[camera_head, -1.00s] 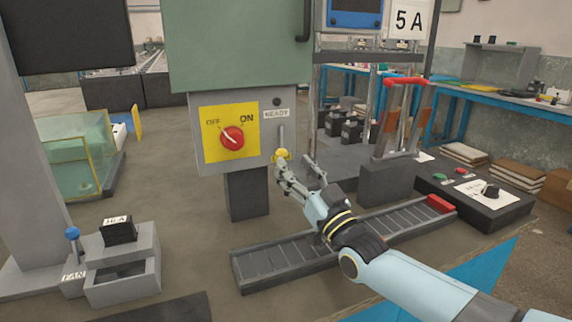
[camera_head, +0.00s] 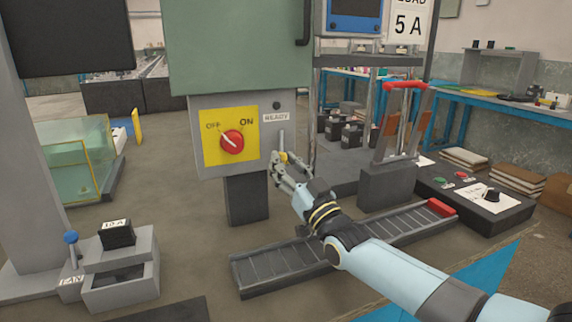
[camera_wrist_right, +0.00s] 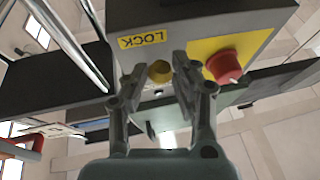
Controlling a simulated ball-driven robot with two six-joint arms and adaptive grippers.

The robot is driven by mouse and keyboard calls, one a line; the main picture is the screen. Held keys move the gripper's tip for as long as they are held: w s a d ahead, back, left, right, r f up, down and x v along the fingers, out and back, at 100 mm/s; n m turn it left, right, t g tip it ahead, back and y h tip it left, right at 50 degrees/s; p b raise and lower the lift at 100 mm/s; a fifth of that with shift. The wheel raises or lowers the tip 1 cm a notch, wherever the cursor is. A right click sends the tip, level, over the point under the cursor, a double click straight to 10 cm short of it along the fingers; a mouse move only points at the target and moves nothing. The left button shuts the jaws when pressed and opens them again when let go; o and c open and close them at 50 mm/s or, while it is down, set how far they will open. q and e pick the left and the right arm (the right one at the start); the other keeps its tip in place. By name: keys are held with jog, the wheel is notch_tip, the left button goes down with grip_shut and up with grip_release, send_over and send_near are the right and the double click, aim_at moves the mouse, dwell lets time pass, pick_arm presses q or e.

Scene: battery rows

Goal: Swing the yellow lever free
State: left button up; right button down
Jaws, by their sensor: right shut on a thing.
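The yellow lever's round knob (camera_head: 283,157) hangs at the lower end of a grey shaft on the right part of the grey switch box (camera_head: 273,133), below the READY label. In the right wrist view the knob (camera_wrist_right: 160,71) lies between the fingertips, beside a yellow LOCK label (camera_wrist_right: 143,39). My right gripper (camera_head: 279,160) is shut on the knob, coming from below and in front, and its fingers partly hide it. A red rotary switch (camera_head: 232,141) on a yellow plate is left of the lever, its pointer towards OFF. My left gripper is not in view.
A slotted rack (camera_head: 290,262) with a red end block lies below my right arm. A red-handled frame (camera_head: 404,86) stands right of the box. A control panel (camera_head: 470,197) is farther right, and a FAN switch block (camera_head: 122,285) is front left.

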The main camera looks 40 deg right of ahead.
jog(key=n+y, duration=0.1)
jog(key=d+n+y+p, duration=0.1)
jog(key=n, duration=0.1)
jog(key=shift+s+d+n, duration=0.15)
jog(key=shift+d+n, duration=0.05)
jog(key=shift+n, duration=0.1)
jog(key=c, duration=1.1)
grip_release()
jog(key=shift+o, duration=0.2)
jog(key=s+f, duration=0.1)
jog(key=s, duration=1.3)
jog(key=shift+s+d, duration=0.25)
jog(key=shift+s, duration=0.15)
